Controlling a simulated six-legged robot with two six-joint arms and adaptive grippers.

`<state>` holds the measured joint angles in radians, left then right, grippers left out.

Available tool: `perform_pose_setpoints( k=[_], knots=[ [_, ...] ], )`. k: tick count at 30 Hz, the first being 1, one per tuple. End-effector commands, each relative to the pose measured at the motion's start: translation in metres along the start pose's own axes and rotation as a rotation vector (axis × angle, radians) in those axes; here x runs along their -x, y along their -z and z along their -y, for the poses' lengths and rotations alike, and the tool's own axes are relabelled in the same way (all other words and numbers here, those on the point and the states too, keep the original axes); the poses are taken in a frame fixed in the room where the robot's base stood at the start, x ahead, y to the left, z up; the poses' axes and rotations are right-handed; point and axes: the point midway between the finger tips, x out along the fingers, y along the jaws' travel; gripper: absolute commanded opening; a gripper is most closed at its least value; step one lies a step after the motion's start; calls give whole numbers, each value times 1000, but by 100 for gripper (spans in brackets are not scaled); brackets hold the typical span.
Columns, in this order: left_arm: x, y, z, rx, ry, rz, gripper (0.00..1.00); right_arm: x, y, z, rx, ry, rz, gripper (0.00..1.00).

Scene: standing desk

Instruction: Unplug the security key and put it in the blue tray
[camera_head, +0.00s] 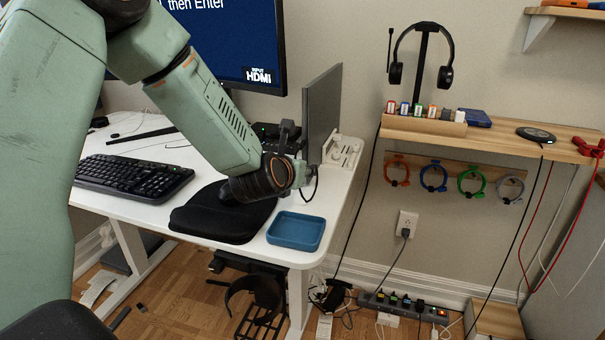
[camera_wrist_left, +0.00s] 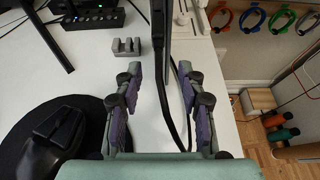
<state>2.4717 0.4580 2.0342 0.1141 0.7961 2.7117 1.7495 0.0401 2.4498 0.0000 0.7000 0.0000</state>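The blue tray (camera_head: 296,231) is empty on the desk's front right corner. My left gripper (camera_head: 307,174) is over the desk's right part, behind the tray and beside the thin upright screen (camera_head: 322,108). In the left wrist view its two fingers (camera_wrist_left: 160,68) are apart, with a black cable (camera_wrist_left: 166,85) and the screen's dark edge showing between them. I cannot tell whether the cable touches the fingers. I cannot make out the security key in either view. A black hub-like box with small lights (camera_wrist_left: 93,17) stands at the back. My right gripper is in neither view.
A grey slotted block (camera_wrist_left: 126,47) stands just beyond the left finger. A mouse (camera_wrist_left: 50,145) lies on a black pad (camera_head: 220,216). The keyboard (camera_head: 133,177) is further left. A beige holder (camera_head: 343,152) stands near the desk's right edge.

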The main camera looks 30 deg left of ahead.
Motion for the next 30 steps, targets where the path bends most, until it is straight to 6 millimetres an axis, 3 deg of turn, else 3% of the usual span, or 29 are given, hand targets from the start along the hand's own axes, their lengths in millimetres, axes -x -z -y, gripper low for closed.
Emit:
perform_pose_setpoints(
  k=[30],
  knots=[
    [-1, 0, 0, -1, 1, 0, 40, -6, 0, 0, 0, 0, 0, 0]
  ],
)
